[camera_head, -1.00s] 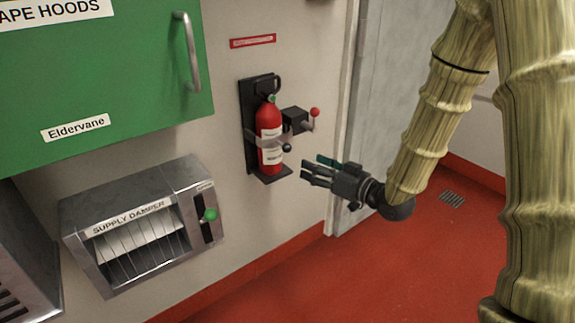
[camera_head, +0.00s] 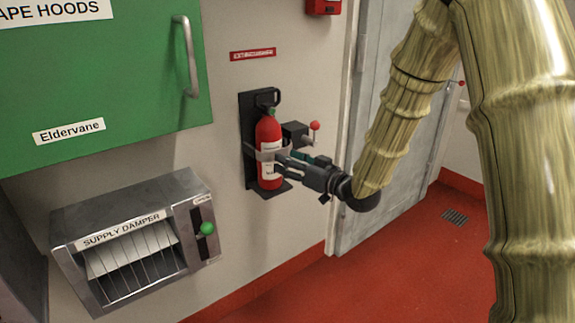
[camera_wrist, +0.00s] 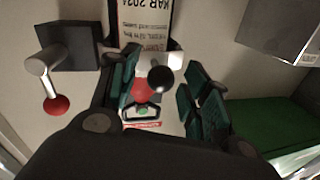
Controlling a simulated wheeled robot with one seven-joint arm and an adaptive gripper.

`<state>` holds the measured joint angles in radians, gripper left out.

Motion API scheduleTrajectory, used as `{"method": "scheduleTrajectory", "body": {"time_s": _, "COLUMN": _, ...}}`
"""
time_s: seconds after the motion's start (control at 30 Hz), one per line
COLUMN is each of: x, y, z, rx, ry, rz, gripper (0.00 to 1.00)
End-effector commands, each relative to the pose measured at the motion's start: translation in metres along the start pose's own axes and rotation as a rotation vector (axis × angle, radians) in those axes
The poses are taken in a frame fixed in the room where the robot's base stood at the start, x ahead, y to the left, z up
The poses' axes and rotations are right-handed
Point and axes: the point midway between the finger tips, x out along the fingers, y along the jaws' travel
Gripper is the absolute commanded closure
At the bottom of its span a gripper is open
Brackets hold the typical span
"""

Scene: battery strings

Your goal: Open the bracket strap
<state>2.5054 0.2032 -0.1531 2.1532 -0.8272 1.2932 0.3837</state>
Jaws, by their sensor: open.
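A red extinguisher (camera_head: 268,136) stands upright in a black wall bracket (camera_head: 247,110). A grey strap (camera_head: 254,151) runs around its middle. My gripper (camera_head: 286,161) is at the front right of the strap, fingers pointing at it. In the wrist view, a black ball knob (camera_wrist: 160,77) shows between the spread green-padded fingers of my gripper (camera_wrist: 163,85); I cannot tell whether they touch it. The knob is hidden in the head view. The extinguisher's white label (camera_wrist: 143,25) is just beyond the fingers.
A black block (camera_head: 294,132) with a red-balled lever (camera_head: 314,126) sits right of the extinguisher, close above my gripper. A supply damper box (camera_head: 135,240) and a green cabinet (camera_head: 100,90) are at left. A grey door (camera_head: 385,215) is at right.

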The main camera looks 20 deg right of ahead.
Motion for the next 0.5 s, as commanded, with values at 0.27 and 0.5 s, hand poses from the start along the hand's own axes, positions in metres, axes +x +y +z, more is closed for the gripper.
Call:
{"method": "scheduleTrajectory", "body": {"time_s": 0.27, "x": 0.0095, "y": 0.0001, "z": -0.0002, "rx": 0.000, "ry": 0.000, "rz": 0.000, "gripper": 0.53}}
{"method": "scheduleTrajectory", "body": {"time_s": 0.5, "x": 0.0093, "y": 0.0000, "z": -0.0003, "rx": 0.000, "ry": 0.000, "rz": 0.000, "gripper": 0.64}}
